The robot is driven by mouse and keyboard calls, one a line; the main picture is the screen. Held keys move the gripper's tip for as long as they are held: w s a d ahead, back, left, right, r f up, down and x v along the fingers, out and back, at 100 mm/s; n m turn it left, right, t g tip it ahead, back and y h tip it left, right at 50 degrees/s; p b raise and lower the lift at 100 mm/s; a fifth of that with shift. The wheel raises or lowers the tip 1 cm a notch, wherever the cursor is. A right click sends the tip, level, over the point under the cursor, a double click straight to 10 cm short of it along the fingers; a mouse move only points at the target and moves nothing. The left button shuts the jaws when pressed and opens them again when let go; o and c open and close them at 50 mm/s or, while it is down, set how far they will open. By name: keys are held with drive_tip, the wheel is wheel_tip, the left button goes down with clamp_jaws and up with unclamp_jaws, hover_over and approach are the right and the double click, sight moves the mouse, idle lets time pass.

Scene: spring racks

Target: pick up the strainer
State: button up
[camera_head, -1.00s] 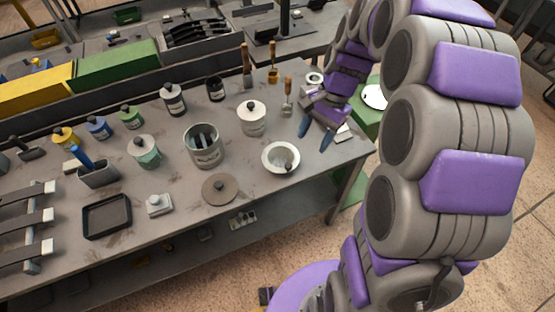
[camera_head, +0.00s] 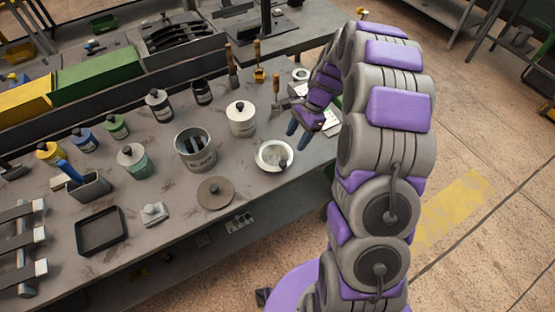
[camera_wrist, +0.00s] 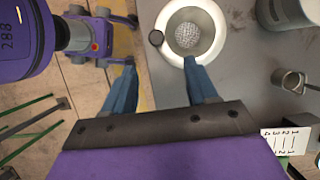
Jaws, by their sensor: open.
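The strainer (camera_head: 264,163) is a white, round, bowl-like piece on the grey workbench near its front edge, with a dark knob on its rim. In the wrist view its grey mesh centre (camera_wrist: 188,36) shows at the top, with the knob on the left of the rim. My gripper (camera_head: 297,134) is open and empty, just right of and behind the strainer in the head view. In the wrist view my gripper (camera_wrist: 160,64) has its right fingertip overlapping the strainer's lower rim and its left fingertip off to the left. I cannot tell whether they touch.
A large tin (camera_head: 195,151), a white lidded jar (camera_head: 241,119) and a round brown disc (camera_head: 215,193) stand left of the strainer. The bench edge is close.

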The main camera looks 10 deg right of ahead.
hover_over(284, 162)
drive_tip(key=w, duration=0.1)
drive_tip(key=f, duration=0.4)
drive_tip(key=shift+w+d+f+b, duration=0.1)
drive_tip(key=shift+d+f+b, duration=0.2)
drive_tip(key=shift+b, duration=0.1)
drive_tip(key=shift+d+f, duration=0.3)
drive_tip(key=shift+d, duration=0.05)
drive_tip(key=f, duration=0.1)
drive_tip(key=s+f+b, duration=0.1)
drive_tip(key=f, duration=0.1)
drive_tip(key=shift+d, duration=0.15)
drive_tip(key=shift+s+a+f, duration=0.1)
drive_tip(key=shift+a+f, duration=0.6)
drive_tip(key=shift+a, duration=0.4)
drive_tip(key=shift+c, duration=0.4)
